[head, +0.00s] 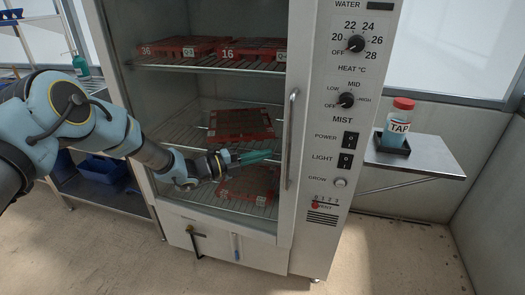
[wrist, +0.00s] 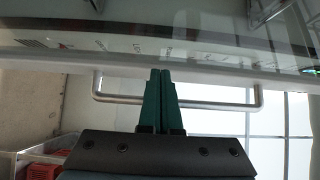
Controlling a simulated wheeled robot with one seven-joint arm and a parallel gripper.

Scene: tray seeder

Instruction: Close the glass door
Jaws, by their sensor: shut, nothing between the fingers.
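In the head view the tall cabinet has a glass door whose vertical metal handle (head: 291,140) stands at the right side of the shelf opening. The same handle (wrist: 215,105) lies across the wrist view as a pale bar, beside the door's white frame edge (wrist: 225,75). My gripper (head: 270,154) is in front of the shelves, left of the handle, with its green fingers pointing right. In the wrist view my gripper (wrist: 160,72) is shut and empty. Its fingers overlap the handle bar; I cannot tell whether they touch it. How far the door stands open is unclear.
Red trays (head: 182,47) sit on the cabinet's wire shelves. The control panel (head: 348,120) is to the right. A side shelf (head: 430,160) holds a red-capped bottle (head: 399,118). A bench with blue bins (head: 102,168) stands left. The floor in front is clear.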

